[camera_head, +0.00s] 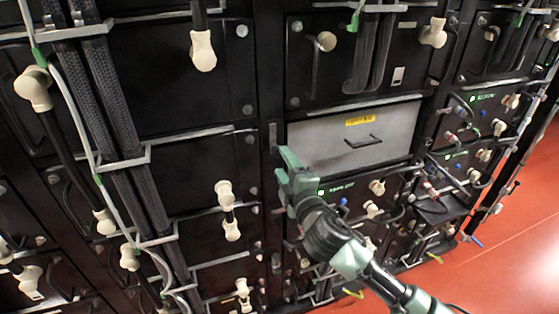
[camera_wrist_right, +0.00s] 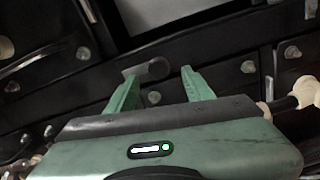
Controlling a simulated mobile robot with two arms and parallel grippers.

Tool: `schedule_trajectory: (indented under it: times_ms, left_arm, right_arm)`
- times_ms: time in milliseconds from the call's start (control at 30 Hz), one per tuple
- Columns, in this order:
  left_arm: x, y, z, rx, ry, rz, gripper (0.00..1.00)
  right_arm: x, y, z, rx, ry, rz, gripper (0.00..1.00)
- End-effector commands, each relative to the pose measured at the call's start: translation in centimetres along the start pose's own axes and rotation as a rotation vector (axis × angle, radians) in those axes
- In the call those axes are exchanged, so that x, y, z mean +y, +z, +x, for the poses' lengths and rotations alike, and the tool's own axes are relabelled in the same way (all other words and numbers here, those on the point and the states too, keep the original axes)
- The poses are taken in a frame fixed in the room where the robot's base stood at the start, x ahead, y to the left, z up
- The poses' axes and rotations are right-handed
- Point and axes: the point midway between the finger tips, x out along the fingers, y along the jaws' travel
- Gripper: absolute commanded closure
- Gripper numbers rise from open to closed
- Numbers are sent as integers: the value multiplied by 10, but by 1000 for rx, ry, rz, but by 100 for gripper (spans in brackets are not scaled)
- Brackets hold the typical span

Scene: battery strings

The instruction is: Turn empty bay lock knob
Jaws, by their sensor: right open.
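The empty bay shows as a light grey panel (camera_head: 308,135) with a yellow label and a dark handle in the middle of the rack. My right gripper (camera_head: 284,166) is at the panel's lower left corner, in front of the black frame. In the right wrist view my right gripper (camera_wrist_right: 160,82) is open, with two green fingers. A dark rounded knob (camera_wrist_right: 157,68) with a paler flat end lies just beyond the fingertips, nearer the left finger, which overlaps it. Contact cannot be told. In the head view the gripper hides this spot. My left gripper is out of view.
Black battery modules with cream connectors (camera_head: 203,50) and thick cables (camera_head: 112,90) surround the bay. Below it are modules with green displays (camera_head: 336,189) and several plugs. A cream connector (camera_wrist_right: 306,92) is right of the gripper. Open red floor (camera_head: 510,250) lies right.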

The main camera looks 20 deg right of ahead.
Motion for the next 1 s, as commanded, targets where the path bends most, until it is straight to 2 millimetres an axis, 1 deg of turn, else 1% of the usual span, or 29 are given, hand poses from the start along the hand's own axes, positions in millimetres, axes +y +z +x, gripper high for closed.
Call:
schedule_trajectory:
  times_ms: [33, 100, 267, 700, 767, 833, 867, 967, 1000]
  left_arm:
    - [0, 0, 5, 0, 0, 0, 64]
    - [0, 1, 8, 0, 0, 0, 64]
    - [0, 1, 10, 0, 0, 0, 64]
    - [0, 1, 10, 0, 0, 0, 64]
    - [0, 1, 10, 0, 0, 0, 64]
    - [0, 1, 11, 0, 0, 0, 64]
    - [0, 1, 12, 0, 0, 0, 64]
    - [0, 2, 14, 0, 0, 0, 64]
    - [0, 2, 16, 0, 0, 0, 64]
  right_arm:
    - [-3, 0, -9, 2, 0, 0, 48]
    - [-2, 0, -19, 1, 0, -1, 48]
    - [-1, 0, -32, 0, 0, -1, 48]
    - [0, 0, -34, 0, 0, -1, 48]
    - [-3, 1, -33, -2, -4, 1, 48]
    - [-15, 6, -31, -11, -25, 11, 48]
    - [-24, 9, -29, -17, -41, 19, 48]
    - [-73, 27, -25, -53, -123, 68, 48]
    - [-99, 36, -24, -73, -166, 95, 48]
